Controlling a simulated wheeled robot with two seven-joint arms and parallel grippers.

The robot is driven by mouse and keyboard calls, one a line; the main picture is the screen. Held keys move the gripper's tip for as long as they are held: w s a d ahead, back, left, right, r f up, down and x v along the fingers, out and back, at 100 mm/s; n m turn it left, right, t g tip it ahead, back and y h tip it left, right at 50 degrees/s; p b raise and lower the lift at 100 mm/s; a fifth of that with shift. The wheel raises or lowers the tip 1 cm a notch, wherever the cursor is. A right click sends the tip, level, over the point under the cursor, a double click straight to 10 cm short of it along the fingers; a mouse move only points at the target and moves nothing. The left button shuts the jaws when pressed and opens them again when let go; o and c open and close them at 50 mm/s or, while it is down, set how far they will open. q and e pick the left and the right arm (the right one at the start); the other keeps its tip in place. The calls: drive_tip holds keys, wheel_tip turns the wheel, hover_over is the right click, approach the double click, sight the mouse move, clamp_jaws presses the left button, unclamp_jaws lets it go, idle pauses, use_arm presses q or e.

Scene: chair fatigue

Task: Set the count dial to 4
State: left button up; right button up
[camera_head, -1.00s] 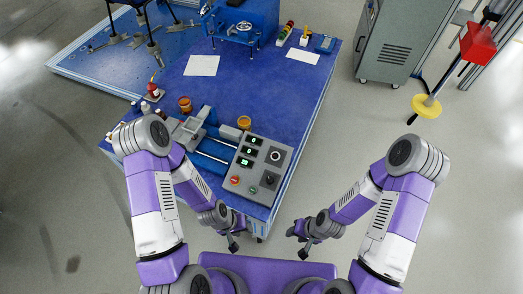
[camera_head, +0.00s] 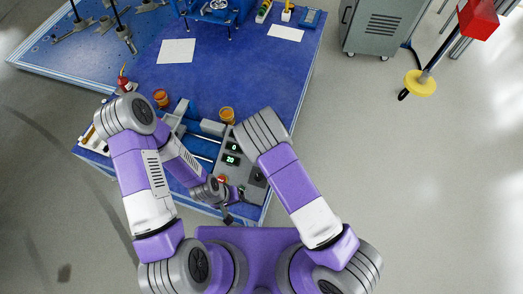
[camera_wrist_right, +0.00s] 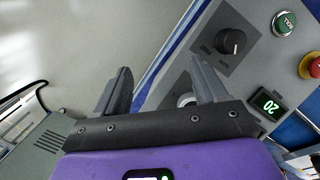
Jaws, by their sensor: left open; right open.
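The grey control panel (camera_head: 222,167) is at the near end of the blue table, partly covered by my right arm. That view shows a black knob (camera_wrist_right: 232,42) on a dark plate and a pale round dial (camera_wrist_right: 187,100), mostly hidden behind a finger. I cannot read which is the count dial. My right gripper (camera_wrist_right: 160,78) is open and empty, one finger over the panel's edge; in the head view it is hidden. My left gripper (camera_head: 229,213) is open near the panel's front edge.
A green button (camera_wrist_right: 284,23) and a red button (camera_wrist_right: 312,65) sit beside the black knob. Orange-brown jars (camera_head: 227,114) and white sheets (camera_head: 176,51) are on the table (camera_head: 235,70).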

drive_tip(key=w+a+r+n+t, duration=0.2)
drive_tip(key=w+a+r, duration=0.25)
drive_tip(key=a, duration=0.35)
drive_tip(key=shift+h, duration=0.3)
drive_tip(key=b+x, duration=0.2)
drive_tip(key=x, duration=0.5)
drive_tip(key=shift+f, duration=0.2)
drive_tip(key=shift+c, duration=0.4)
drive_tip(key=c, duration=1)
